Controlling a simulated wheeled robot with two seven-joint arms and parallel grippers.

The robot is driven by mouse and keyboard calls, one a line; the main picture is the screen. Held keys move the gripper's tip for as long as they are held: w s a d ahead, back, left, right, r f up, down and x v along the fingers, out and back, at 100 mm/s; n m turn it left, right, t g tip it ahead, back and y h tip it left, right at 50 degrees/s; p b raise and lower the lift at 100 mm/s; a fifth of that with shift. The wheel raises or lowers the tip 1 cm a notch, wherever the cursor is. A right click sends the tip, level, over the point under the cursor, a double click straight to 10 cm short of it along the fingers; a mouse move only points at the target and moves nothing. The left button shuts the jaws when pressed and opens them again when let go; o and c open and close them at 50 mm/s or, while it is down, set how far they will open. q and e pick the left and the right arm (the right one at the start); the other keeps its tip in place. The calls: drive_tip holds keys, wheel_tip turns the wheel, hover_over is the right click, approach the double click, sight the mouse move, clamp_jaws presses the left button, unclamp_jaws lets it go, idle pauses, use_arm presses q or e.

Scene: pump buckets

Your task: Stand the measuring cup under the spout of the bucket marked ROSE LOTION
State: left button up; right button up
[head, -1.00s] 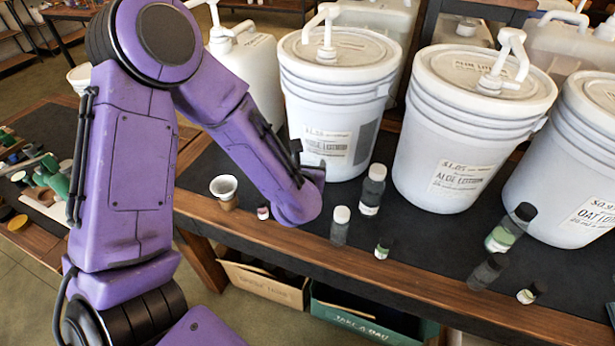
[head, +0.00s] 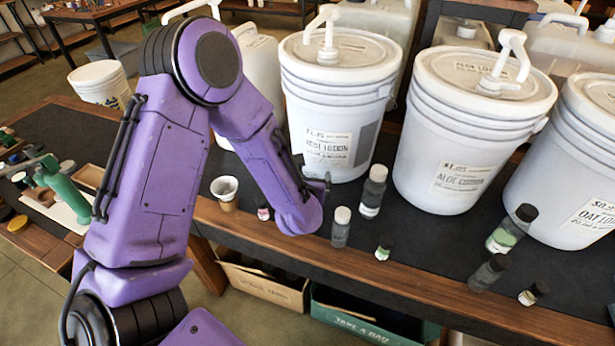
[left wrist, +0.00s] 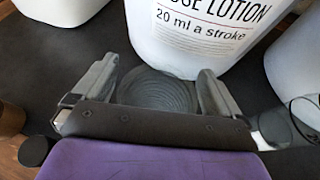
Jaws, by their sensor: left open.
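The bucket marked ROSE LOTION (head: 318,106) is white, with a white pump and spout (head: 325,22) on its lid. Its label also shows in the left wrist view (left wrist: 205,32). The measuring cup (left wrist: 158,92), clear with ringed walls, stands on the dark mat close in front of this bucket. My left gripper (left wrist: 158,76) is open, with one finger on each side of the cup; contact is not clear. In the head view my purple arm hides the cup and most of the gripper. I cannot tell how the cup lines up with the spout. My right gripper is not in view.
The ALOE LOTION bucket (head: 465,135) and an OAT bucket (head: 575,165) stand to the right. Several small bottles, such as a dark one (head: 373,190), stand near the table front. A small paper cup (head: 225,192) is left of my wrist.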

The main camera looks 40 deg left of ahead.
use_arm(q)
drive_tip(key=shift+r, duration=0.3)
drive_tip(key=p+v, duration=0.5)
drive_tip(key=v, duration=0.7)
drive_tip(key=shift+p, duration=0.3)
drive_tip(key=shift+f, duration=0.2)
